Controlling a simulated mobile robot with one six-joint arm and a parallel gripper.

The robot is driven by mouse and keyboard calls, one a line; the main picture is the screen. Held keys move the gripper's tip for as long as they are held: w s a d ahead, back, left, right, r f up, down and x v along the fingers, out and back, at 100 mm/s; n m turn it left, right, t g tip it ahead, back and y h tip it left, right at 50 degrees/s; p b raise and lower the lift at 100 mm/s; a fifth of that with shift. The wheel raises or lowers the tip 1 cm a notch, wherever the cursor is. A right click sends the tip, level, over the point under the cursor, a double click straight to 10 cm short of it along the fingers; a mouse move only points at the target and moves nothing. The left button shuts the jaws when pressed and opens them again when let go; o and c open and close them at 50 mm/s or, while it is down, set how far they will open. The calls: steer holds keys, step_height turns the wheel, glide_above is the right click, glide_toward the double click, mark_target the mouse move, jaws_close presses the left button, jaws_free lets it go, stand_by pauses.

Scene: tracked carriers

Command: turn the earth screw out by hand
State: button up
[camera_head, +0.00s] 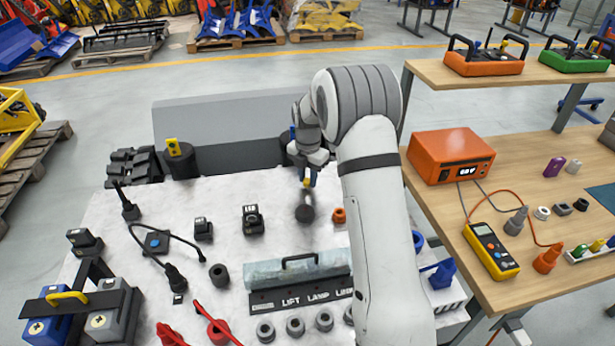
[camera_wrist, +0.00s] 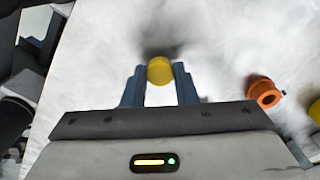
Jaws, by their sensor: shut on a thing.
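The earth screw shows as a yellow round head (camera_wrist: 160,70) between the two blue fingers of my gripper (camera_wrist: 159,75) in the wrist view. The fingers are shut on it from both sides. In the head view my gripper (camera_head: 308,181) points down over the white top, with a bit of yellow (camera_head: 306,183) at its tips. A dark round spot (camera_head: 304,213) lies just below the tips on the white top; I cannot tell if it is a fitting or a shadow. The screw's shank is hidden, and I cannot tell whether it still sits in a thread.
An orange ring-shaped piece (camera_head: 339,215) lies close right of my gripper; it also shows in the wrist view (camera_wrist: 264,93). A black block (camera_head: 252,219) stands to the left. A grey bar with a handle (camera_head: 298,268) lies in front. A wooden bench (camera_head: 530,240) stands at right.

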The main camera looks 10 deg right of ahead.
mark_target(307, 181)
steer(key=shift+s+f+n, duration=0.1)
steer(key=shift+f+n, duration=0.05)
steer(key=shift+n, duration=0.45)
steer(key=shift+n, duration=0.3)
steer(key=o, duration=1)
step_height(307, 181, up, 8)
steer(key=shift+f, duration=0.1)
